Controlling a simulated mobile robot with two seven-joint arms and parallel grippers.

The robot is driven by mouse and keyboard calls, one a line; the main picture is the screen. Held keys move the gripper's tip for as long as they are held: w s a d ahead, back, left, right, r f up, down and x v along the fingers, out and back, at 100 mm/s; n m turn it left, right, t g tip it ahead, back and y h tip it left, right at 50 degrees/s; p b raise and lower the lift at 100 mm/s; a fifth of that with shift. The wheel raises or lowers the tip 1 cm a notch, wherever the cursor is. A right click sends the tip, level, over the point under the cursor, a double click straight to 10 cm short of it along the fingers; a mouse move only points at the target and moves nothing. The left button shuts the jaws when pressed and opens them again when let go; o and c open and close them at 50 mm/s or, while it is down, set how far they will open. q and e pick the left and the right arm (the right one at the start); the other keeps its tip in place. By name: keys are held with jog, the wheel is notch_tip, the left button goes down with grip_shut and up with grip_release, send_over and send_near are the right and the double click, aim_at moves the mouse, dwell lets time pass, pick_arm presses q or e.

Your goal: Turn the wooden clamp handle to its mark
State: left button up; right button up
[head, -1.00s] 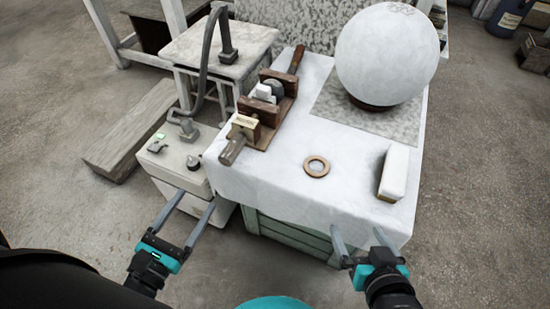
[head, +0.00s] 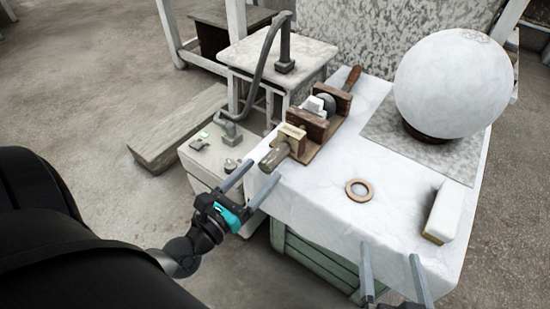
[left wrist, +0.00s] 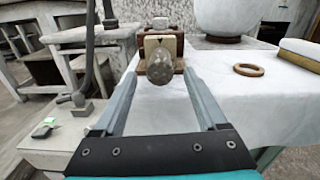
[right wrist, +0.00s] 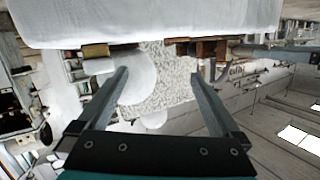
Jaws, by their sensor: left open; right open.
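The wooden clamp (head: 318,142) lies on the white-covered table, with upright brown blocks holding pale and grey pieces. A thick grey-brown handle (head: 273,156) sticks out of its near end, and a slimmer reddish handle (head: 352,77) out of its far end. In the left wrist view the near handle's round end (left wrist: 160,68) faces me, below a pale block (left wrist: 162,42). My left gripper (head: 263,170) is open just short of this handle, its fingers lined up to either side, holding nothing. My right gripper (head: 389,251) is open and empty at the table's front edge. I cannot make out a mark.
A big white sphere (head: 451,84) stands on a dark ring at the back right. A wooden ring (head: 359,190) and a white block (head: 443,212) lie on the table (head: 310,207). A low cabinet with a bent grey pipe (head: 262,75) stands left of the clamp.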

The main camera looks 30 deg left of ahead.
aim_at(275, 158)
pick_arm(q)
jog(key=w, duration=0.6)
jog(key=shift+w+d, duration=0.25)
pick_arm(e)
jog(key=shift+s+a+r+t, duration=0.3)
jog(key=shift+r+t, duration=0.15)
jog(key=shift+t, duration=0.25)
pick_arm(q)
grip_shut()
